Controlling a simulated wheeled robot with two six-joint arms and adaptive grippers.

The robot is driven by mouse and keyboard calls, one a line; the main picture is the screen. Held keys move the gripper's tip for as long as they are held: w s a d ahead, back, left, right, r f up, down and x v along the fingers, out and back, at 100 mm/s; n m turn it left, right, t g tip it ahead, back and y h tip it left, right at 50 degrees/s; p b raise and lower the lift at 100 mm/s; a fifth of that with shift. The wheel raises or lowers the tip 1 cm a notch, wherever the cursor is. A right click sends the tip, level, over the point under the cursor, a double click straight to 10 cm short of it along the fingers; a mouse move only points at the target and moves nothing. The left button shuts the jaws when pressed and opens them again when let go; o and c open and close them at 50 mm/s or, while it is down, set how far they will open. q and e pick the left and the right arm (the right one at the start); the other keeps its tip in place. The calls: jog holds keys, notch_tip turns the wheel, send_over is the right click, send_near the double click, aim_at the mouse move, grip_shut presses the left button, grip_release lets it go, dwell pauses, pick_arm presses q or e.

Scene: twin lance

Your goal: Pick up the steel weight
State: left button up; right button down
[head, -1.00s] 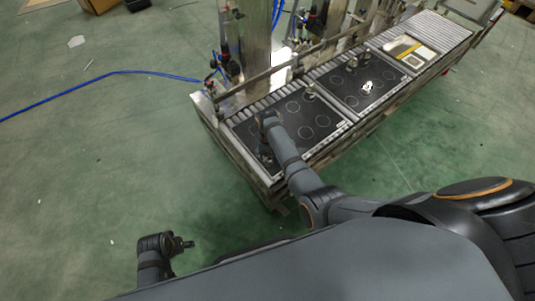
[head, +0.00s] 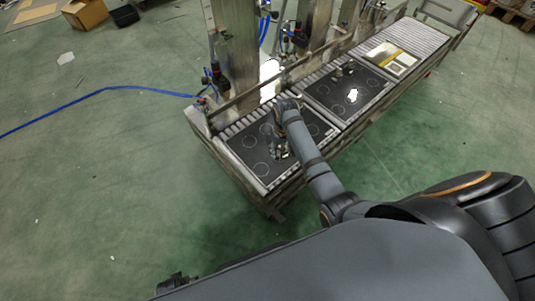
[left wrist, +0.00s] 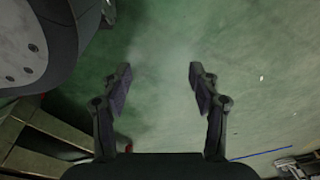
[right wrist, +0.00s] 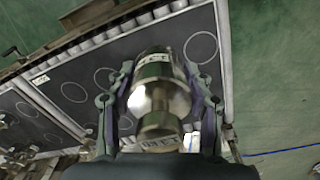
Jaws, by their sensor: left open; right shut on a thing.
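The steel weight (right wrist: 157,88), a shiny knobbed cylinder, is between the fingers of my right gripper (right wrist: 160,100) in the right wrist view. The gripper is shut on it, and the fingers hide parts of its sides. In the head view my right gripper (head: 281,150) is over the near black panel (head: 248,155), mostly hidden by its own arm. I cannot tell whether the weight is clear of the panel. My left gripper (left wrist: 160,85) is open and empty above the green floor in the left wrist view.
Black panels with white circles lie on a roller conveyor (head: 238,123). The farther panel (head: 325,92) carries small metal items, including a bright one (head: 352,96). Steel posts (head: 237,50) stand behind the conveyor. A blue hose (head: 100,92) runs over open floor at left.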

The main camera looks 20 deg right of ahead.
pick_arm(q)
jog(key=shift+s+f+p, duration=0.15)
jog(key=shift+s+p, duration=0.4)
jog(key=shift+s, duration=0.65)
pick_arm(e)
jog(key=s+d+r, duration=0.1)
jog(key=d+r, duration=0.2)
jog(key=d, duration=0.2)
jog(key=shift+d, duration=0.4)
